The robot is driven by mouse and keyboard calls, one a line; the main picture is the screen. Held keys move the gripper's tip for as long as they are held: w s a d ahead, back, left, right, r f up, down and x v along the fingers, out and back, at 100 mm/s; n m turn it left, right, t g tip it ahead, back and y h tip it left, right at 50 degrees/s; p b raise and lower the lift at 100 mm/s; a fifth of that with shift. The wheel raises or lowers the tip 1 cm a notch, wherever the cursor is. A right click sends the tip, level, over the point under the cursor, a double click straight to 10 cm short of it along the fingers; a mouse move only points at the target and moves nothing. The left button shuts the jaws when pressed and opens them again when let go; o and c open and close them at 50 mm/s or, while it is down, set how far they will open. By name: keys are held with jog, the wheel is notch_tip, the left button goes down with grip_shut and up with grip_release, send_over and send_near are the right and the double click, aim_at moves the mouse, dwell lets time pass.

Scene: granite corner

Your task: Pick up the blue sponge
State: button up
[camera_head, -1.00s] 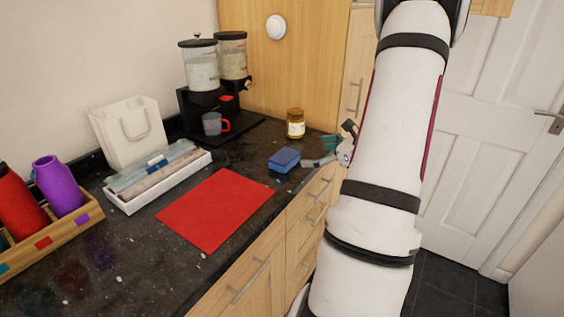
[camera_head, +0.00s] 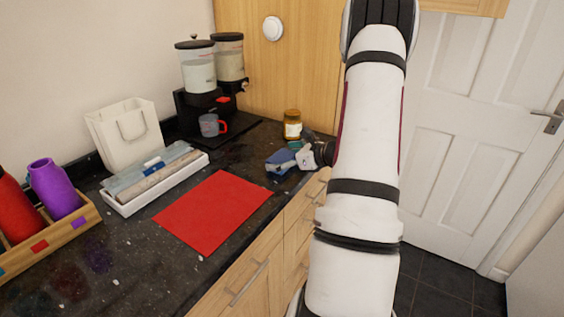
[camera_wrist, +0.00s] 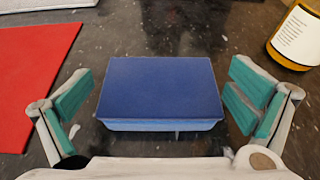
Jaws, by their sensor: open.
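The blue sponge (camera_wrist: 160,88) lies flat on the dark counter, centred in the wrist view, with a darker top and a lighter blue lower layer. My gripper (camera_wrist: 160,98) is open, with one teal-padded finger to the left of the sponge and one to the right. Gaps show between the sponge and both fingers. In the head view my gripper (camera_head: 294,155) is at the sponge (camera_head: 279,163) and covers part of it.
A jar with a yellow lid (camera_head: 292,124) stands just behind the sponge; it also shows in the wrist view (camera_wrist: 298,38). A red mat (camera_head: 213,211) lies to the left. The dispenser stand (camera_head: 190,107) and white tray (camera_head: 158,187) are farther left. The counter's front edge is close.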

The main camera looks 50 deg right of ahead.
jog(key=c, duration=1)
jog(key=shift+o, duration=0.2)
jog(key=shift+r, duration=0.15)
